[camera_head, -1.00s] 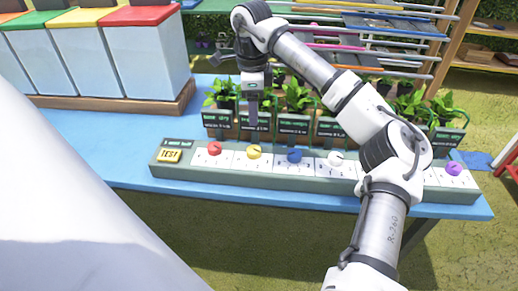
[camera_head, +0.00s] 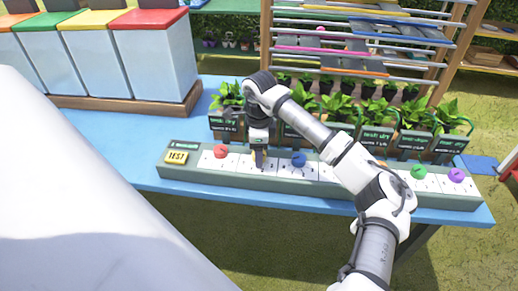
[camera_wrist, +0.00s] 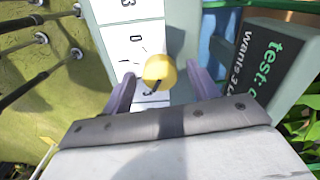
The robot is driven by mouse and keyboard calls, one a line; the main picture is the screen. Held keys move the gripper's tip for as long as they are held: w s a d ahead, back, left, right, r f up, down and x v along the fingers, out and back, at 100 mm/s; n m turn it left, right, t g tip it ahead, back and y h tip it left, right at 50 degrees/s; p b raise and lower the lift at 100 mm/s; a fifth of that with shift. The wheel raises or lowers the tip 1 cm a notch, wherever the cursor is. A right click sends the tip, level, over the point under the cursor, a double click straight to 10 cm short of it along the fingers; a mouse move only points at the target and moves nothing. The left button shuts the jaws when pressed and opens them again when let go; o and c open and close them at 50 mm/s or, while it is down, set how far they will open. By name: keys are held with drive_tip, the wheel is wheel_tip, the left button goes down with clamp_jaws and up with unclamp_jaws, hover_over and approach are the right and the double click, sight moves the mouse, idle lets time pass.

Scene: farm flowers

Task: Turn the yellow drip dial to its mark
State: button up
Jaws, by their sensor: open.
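The yellow drip dial (camera_wrist: 159,71) shows in the wrist view as a round knob with a dark pointer line, on a white plate (camera_wrist: 135,42) with printed numbers. My gripper (camera_wrist: 163,88) is open, with one purple-grey finger on each side of the dial. I cannot tell whether the fingers touch it. In the head view my gripper (camera_head: 258,164) points down at the panel (camera_head: 330,200) and mostly hides the yellow dial. The dial's mark is not clear to me.
A red dial (camera_head: 221,151) and a blue dial (camera_head: 299,159) flank my gripper. Green (camera_head: 418,171) and purple (camera_head: 456,174) dials sit further right. A yellow TEST button (camera_head: 177,157) is at the panel's left end. Potted plants with dark signs (camera_head: 375,136) stand close behind.

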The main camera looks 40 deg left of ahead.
drive_tip(key=c, duration=1)
